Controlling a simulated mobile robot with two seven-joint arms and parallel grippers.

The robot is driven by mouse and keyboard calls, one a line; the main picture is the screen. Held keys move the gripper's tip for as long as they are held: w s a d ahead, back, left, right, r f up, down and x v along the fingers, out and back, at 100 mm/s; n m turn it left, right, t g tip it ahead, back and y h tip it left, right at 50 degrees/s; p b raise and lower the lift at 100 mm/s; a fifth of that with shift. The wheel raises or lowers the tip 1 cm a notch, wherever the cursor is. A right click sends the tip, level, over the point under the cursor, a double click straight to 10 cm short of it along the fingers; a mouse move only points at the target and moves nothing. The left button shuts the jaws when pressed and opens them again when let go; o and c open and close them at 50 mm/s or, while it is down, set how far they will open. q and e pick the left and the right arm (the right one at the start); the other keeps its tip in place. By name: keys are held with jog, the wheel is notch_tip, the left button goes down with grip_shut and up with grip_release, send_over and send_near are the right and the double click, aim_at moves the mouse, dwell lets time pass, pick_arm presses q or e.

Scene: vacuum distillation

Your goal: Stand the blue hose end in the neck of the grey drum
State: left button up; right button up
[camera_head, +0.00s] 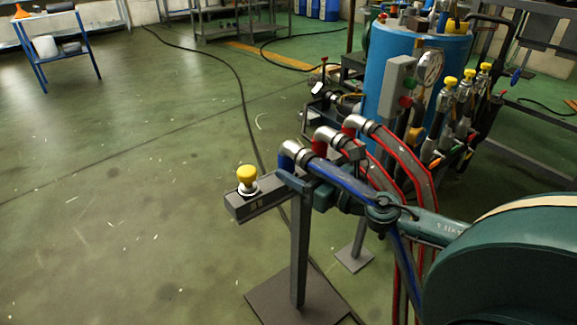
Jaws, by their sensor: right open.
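The blue hose (350,184) has a silver elbow end with a blue collar (287,154), at the top of a grey stand (299,245) in the middle of the head view. My right gripper (300,184), on the teal arm from the right, is open at the stand top, just below the hose end. Its fingers overlap the stand and hose, so I cannot tell whether they touch the hose. My left gripper is not in view. I see no grey drum in this view.
Two red-collared hoses (392,160) arch close behind the blue one. A grey bar with a yellow knob (246,174) juts left from the stand. A blue tank (388,75) with gauge and yellow-capped valves stands behind.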

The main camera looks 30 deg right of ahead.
aim_at(293, 165)
jog(key=shift+x, duration=1.7)
jog(key=shift+s, duration=0.1)
jog(key=shift+c, duration=0.3)
jog(key=shift+r, duration=0.15)
grip_shut()
